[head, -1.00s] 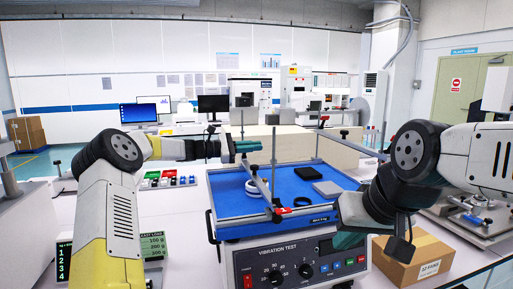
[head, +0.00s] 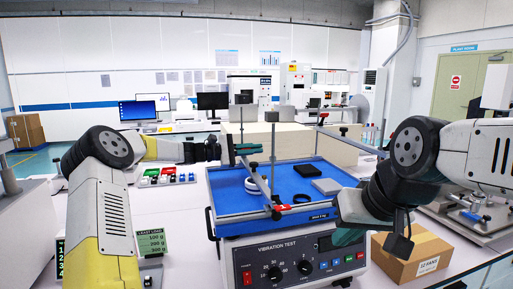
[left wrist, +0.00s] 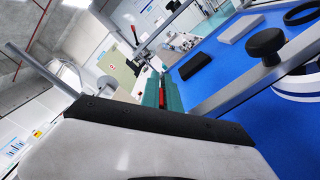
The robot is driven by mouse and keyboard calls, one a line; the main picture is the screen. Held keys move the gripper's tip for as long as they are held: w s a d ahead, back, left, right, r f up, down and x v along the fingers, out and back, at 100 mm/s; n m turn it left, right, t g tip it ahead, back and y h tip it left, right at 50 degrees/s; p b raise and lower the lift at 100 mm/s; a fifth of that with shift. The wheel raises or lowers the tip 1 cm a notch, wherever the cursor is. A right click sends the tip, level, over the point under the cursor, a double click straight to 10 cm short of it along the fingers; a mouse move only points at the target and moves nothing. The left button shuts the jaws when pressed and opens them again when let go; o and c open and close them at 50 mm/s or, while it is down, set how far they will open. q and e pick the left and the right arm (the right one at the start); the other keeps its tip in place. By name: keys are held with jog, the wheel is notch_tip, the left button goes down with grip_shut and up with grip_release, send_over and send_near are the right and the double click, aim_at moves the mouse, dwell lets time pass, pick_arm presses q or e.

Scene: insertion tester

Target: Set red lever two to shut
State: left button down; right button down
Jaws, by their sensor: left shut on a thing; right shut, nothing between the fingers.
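The vibration tester has a blue tray (head: 228,205) with a grey clamp bar across it. A red lever (head: 286,207) sits at the bar's near end, by the tray's front edge. My left gripper (head: 249,148) is over the tray's far left edge, near the bar's far end. In the left wrist view, its teal fingers (left wrist: 162,92) are shut on a small red piece (left wrist: 162,99), apparently a red lever; the fingers hide most of it. My right gripper (head: 348,236) is shut and empty at the tester's front right, largely hidden by its wrist.
A cardboard box (head: 408,262) stands at right. A panel of coloured switches (head: 167,176) is left of the tester.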

pick_arm(q)
jog(key=shift+s+f+m, duration=0.25)
jog(key=shift+f+m, duration=0.15)
jog(key=shift+m, duration=0.6)
jog(key=c, duration=1.6)
grip_release()
jog(key=v, duration=0.7)
jog(key=shift+s+a, duration=0.1)
jog(key=shift+a, duration=0.25)
